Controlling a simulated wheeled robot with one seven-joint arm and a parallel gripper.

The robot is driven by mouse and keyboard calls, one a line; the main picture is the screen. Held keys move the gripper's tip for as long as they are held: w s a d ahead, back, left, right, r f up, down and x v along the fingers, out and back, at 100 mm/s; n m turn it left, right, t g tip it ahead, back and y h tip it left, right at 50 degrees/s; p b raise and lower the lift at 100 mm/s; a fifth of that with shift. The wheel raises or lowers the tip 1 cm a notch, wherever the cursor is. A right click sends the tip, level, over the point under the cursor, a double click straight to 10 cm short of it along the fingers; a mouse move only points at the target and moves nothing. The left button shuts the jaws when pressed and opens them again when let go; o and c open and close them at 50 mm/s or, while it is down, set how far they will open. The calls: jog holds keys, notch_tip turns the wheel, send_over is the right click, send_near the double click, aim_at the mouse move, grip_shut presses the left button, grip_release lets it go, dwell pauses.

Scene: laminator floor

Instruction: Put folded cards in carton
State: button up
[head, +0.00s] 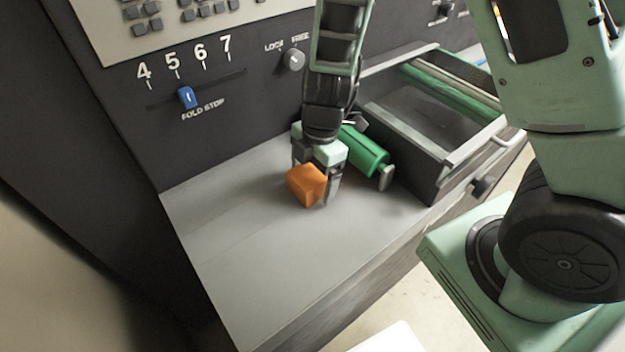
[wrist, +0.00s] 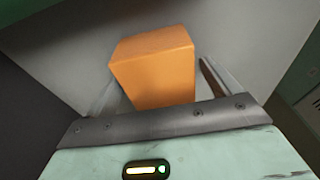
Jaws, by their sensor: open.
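No folded cards and no carton can be made out in either view. My gripper (head: 317,178) is low over the grey shelf (head: 255,255) of the machine, pointing down, with its jaws open. A plain orange block (head: 304,186) is at the fingers, close to the shelf surface. In the wrist view the orange block (wrist: 155,70) lies just beyond the gripper's edge, with a finger partly visible to its right. Whether the fingers touch it cannot be told.
A green roller (head: 365,152) lies just right of my gripper. A dark open frame (head: 435,187) with another green roller stands farther right. The machine's panel (head: 225,125) has a blue fold-stop slider (head: 187,97) and a lock/free knob (head: 293,60). The shelf's front is clear.

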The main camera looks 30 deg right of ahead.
jog(key=c, duration=1.3)
jog(key=shift+r, duration=0.15)
